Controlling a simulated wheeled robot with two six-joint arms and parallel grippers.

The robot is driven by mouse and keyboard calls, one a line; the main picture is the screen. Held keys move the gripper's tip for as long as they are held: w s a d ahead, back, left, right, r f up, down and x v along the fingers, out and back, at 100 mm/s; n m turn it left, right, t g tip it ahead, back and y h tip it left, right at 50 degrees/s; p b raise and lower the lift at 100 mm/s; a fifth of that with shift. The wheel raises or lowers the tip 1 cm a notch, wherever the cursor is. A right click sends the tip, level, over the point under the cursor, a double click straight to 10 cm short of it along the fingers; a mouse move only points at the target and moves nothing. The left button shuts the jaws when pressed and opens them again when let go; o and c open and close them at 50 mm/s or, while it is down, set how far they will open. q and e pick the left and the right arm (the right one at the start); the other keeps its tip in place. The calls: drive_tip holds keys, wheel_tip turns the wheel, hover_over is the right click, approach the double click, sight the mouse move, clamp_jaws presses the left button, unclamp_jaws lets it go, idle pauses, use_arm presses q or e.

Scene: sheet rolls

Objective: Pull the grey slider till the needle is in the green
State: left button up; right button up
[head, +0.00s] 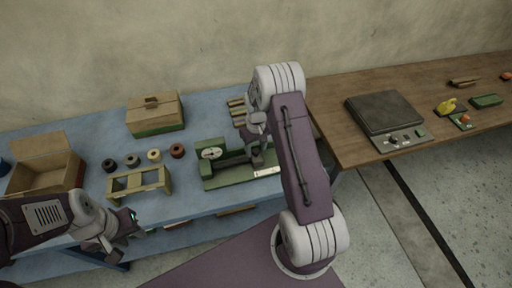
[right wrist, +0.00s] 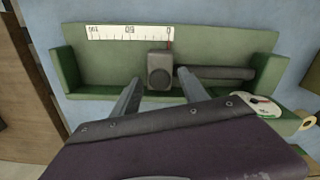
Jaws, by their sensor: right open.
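The green fixture (head: 215,184) stands on the blue bench with a round white dial (head: 211,153) at its left end. In the right wrist view, the grey slider (right wrist: 160,71) sits in the green trough beside a dark grey cylinder (right wrist: 222,72). A red pointer is near 0 on the white scale (right wrist: 128,33). The dial (right wrist: 262,104) is seen at a slant there; its needle reading is unclear. My right gripper (right wrist: 158,79) is open, fingertips on either side of the slider; contact is unclear. My left gripper (head: 128,224) is apart at the bench's front left; its jaws are unclear.
A wooden frame (head: 139,182), several small rolls (head: 154,155), an open cardboard box (head: 46,172) and a closed box (head: 155,113) are on the blue bench. A scale-like device (head: 385,112) sits on the wooden table (head: 345,145) at right.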

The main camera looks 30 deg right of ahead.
drive_tip(key=shift+f, duration=0.1)
clamp_jaws()
drive_tip(key=shift+w+d, duration=0.1)
idle(1.2)
